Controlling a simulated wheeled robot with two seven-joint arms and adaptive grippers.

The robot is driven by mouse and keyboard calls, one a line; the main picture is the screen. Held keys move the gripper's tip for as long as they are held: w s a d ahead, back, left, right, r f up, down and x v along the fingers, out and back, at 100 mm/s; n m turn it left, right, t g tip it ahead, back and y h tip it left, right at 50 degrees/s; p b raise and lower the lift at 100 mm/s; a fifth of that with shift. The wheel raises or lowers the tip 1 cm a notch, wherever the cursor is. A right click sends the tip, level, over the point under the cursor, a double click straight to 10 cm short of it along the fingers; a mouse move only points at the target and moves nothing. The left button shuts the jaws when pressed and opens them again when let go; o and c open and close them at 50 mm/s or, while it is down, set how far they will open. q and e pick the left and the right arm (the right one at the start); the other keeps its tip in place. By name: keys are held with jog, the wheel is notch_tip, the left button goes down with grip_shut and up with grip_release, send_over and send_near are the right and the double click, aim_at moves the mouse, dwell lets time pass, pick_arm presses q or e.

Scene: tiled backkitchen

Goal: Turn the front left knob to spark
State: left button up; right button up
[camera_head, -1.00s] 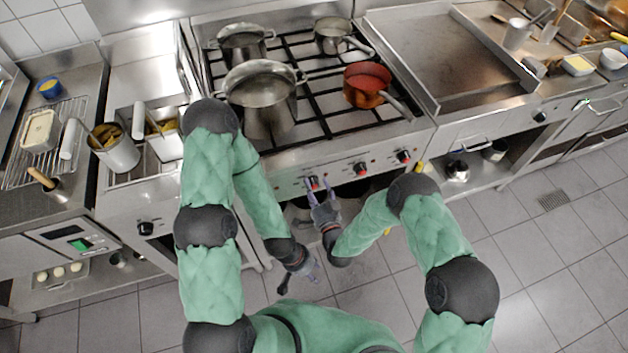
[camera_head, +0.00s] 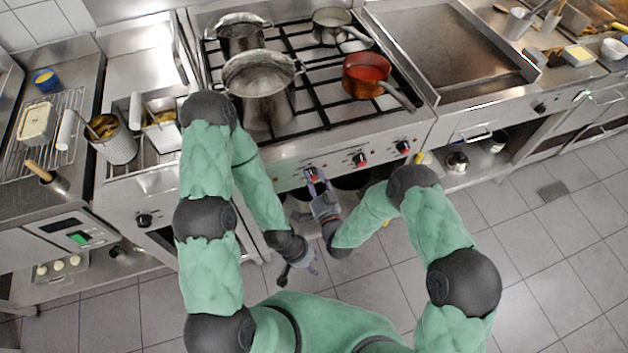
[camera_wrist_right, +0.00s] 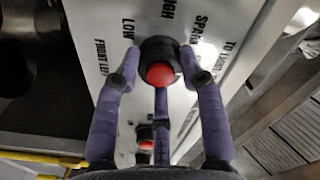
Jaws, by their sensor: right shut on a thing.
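The front left knob (camera_head: 312,174) is the leftmost of the stove's row of red-capped knobs. In the right wrist view the knob (camera_wrist_right: 160,74) has a black body and red cap, beside panel words reading "FRONT LEFT", "LOW", "HIGH" and "SPARK". Its pointer mark is not clear to me. My right gripper (camera_head: 318,184) is shut on this knob; in the wrist view its purple fingers (camera_wrist_right: 158,78) sit at the knob's sides, with a third finger below. My left gripper (camera_head: 297,274) is lower, in front of the stove, with fingers apart and empty.
Large pots (camera_head: 260,88) and a copper pan with red contents (camera_head: 365,76) stand on the stove grates. The copper pan's handle points toward the front edge. Two more knobs (camera_head: 360,160) lie to the right. Tiled floor (camera_head: 520,270) is clear at right.

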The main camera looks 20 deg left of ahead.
jog(key=n+b, duration=0.1)
jog(key=n, duration=0.2)
jog(key=shift+w, duration=0.1)
jog(key=shift+r+n+b, duration=0.1)
jog(key=shift+n+b, duration=0.9)
jog(key=shift+n, duration=0.7)
jog(key=o, duration=1.1)
jog(key=shift+o, duration=0.2)
